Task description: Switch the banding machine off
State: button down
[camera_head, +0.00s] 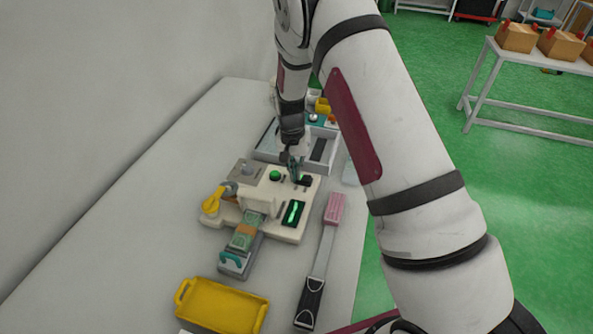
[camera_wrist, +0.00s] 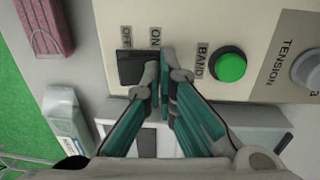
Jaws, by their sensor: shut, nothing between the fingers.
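The banding machine (camera_head: 255,222) is a cream box on the table, with a lit green display (camera_head: 292,213). Its black rocker switch (camera_head: 305,180) is by my gripper (camera_head: 295,176). In the wrist view the switch (camera_wrist: 130,66) lies between the printed OFF on the left and ON on the right. My gripper (camera_wrist: 160,75) is shut and empty, its fingertips at the switch's ON end, covering part of it. I cannot tell whether they touch it. The round green BAND button (camera_wrist: 229,66) is just right of the fingertips, and the grey TENSION knob (camera_wrist: 308,69) is farther right.
A pink-ended tool with a black handle (camera_head: 311,295) lies right of the machine. A yellow tray (camera_head: 222,306) is in front. A grey tray (camera_head: 265,152) stands behind. A yellow lever (camera_head: 211,202) sticks out at the machine's left. A wall runs along the table's left side.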

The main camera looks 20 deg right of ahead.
jog(key=shift+s+d+r, duration=0.1)
jog(key=shift+s+d, duration=0.05)
jog(key=shift+d, duration=0.1)
jog(key=shift+s+d+r+p, duration=0.25)
jog(key=shift+s+d+p, duration=0.1)
jog(key=shift+d, duration=0.15)
jog(key=shift+r, duration=0.3)
notch_tip(320, 180, up, 13)
jog(key=w+a+b, duration=0.1)
jog(key=a, duration=0.1)
jog(key=shift+w+a, duration=0.25)
jog(key=shift+w, duration=0.1)
